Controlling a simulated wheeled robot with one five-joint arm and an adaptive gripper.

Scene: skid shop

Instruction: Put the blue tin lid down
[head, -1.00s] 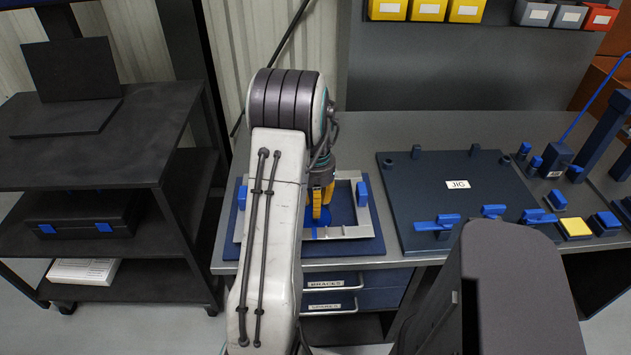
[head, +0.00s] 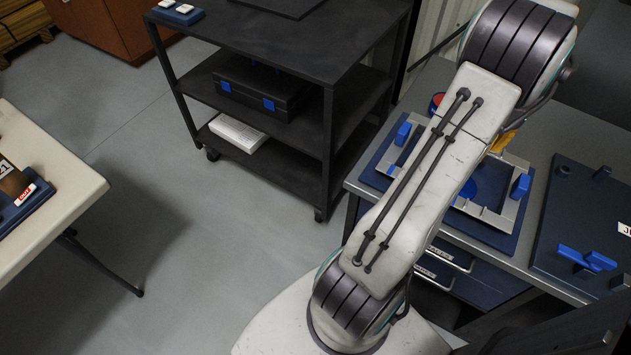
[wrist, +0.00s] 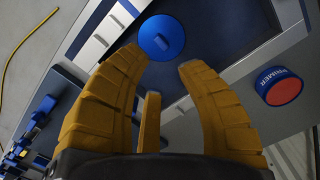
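The blue tin lid (wrist: 161,38), a round disc with a small raised grip, lies flat on the dark floor of the framed fixture in the wrist view. Part of it (head: 488,182) shows in the head view beside my arm. My gripper (wrist: 163,66) has its yellow fingers spread, with nothing between them, and the lid is just beyond the tips. In the head view my arm hides most of my gripper (head: 504,140). The primer tin (wrist: 280,87), blue-rimmed with a red face, stands outside the frame; its edge (head: 437,101) shows behind my arm.
The light grey frame (head: 511,205) with blue clamps surrounds the lid on a blue board (head: 495,239). The jig plate (head: 580,215) is to its right on the bench. A black shelf cart (head: 325,70) stands left of the bench. A pale table (head: 60,190) is at far left, with open floor between.

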